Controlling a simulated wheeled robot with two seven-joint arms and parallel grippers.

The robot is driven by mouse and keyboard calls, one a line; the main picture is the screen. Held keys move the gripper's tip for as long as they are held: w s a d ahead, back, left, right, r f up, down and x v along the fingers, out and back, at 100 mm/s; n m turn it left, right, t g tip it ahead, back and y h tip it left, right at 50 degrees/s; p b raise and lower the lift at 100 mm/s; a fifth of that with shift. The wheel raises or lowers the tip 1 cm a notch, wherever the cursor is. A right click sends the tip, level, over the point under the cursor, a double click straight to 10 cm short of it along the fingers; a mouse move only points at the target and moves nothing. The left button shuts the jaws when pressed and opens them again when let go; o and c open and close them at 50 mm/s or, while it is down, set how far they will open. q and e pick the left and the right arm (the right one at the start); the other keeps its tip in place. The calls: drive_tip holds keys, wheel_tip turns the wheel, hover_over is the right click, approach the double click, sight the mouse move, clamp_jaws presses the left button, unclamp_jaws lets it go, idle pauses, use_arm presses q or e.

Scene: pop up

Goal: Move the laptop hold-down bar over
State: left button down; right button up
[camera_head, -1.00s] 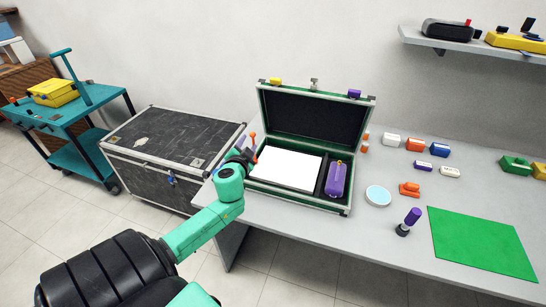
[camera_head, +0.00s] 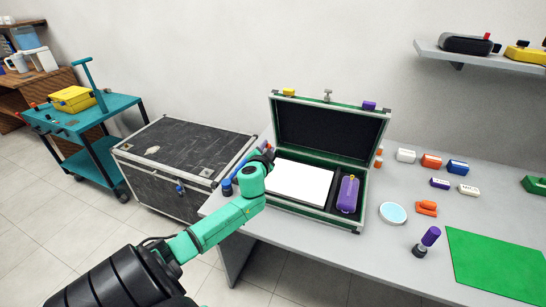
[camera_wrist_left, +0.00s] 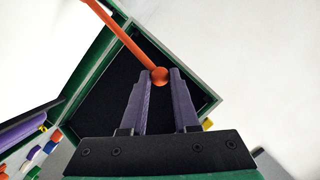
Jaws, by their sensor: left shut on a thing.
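In the head view, an open green-edged case (camera_head: 362,205) stands on the grey table with its lid raised. A flat white laptop-like panel (camera_head: 302,182) lies in its left part. My left gripper (camera_head: 264,158) is at the case's left edge, beside the panel. In the left wrist view, an orange bar (camera_wrist_left: 125,38) with a ball end runs in from the upper left. My left gripper (camera_wrist_left: 162,72) is shut on the ball, between its purple fingers. In the head view my gripper and wrist hide the bar. My right gripper is not in view.
A purple object (camera_head: 347,194) sits in the case's right compartment. A round pale-blue dish (camera_head: 393,213), a green mat (camera_head: 497,266) and several small blocks lie to the right. A black trunk (camera_head: 175,160) stands left of the table, a teal cart (camera_head: 105,115) beyond it.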

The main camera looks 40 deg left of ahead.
use_arm(q)
drive_tip(key=shift+w+d+f, duration=0.15)
drive_tip(key=shift+d+f, duration=0.05)
drive_tip(key=shift+d, duration=0.3)
drive_tip(key=shift+w+d+f, duration=0.1)
drive_tip(key=shift+d+f, duration=0.1)
drive_tip(key=shift+d, duration=0.4)
drive_tip(key=d+b, duration=0.1)
drive_tip(key=w+d+f+b, duration=0.1)
drive_tip(key=d, duration=0.1)
drive_tip(key=shift+w+f, duration=0.1)
drive_tip(key=shift+f, duration=0.1)
drive_tip(key=shift+d+f, duration=0.1)
